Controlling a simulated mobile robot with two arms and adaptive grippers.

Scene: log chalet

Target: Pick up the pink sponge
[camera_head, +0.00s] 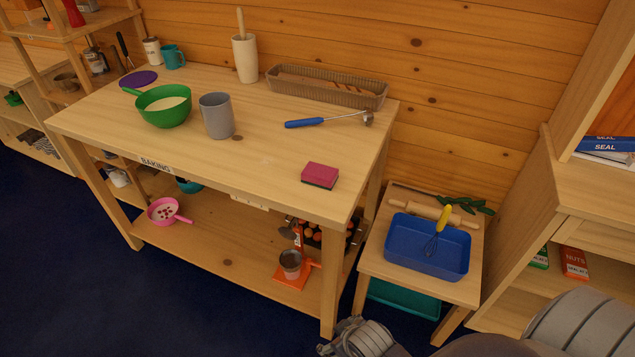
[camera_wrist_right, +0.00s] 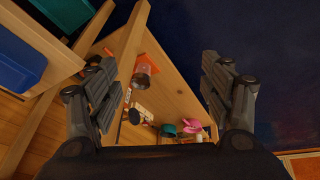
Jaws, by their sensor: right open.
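The pink sponge (camera_head: 320,174), with a dark green underside, lies flat near the front right corner of the wooden baking table (camera_head: 262,153). Nothing touches it. My right gripper (camera_wrist_right: 160,75) is open and empty in the wrist view, its fingers spread wide above the lower shelf and floor. In the head view only a grey part of it shows at the bottom edge, below and in front of the table. The sponge does not show in the wrist view. My left gripper is in neither view.
A blue-handled scoop (camera_head: 325,120), a grey cup (camera_head: 216,116), a green bowl (camera_head: 164,106) and a long basket (camera_head: 326,88) stand behind the sponge. A small side table with a blue tub (camera_head: 428,248) stands right. The tabletop around the sponge is clear.

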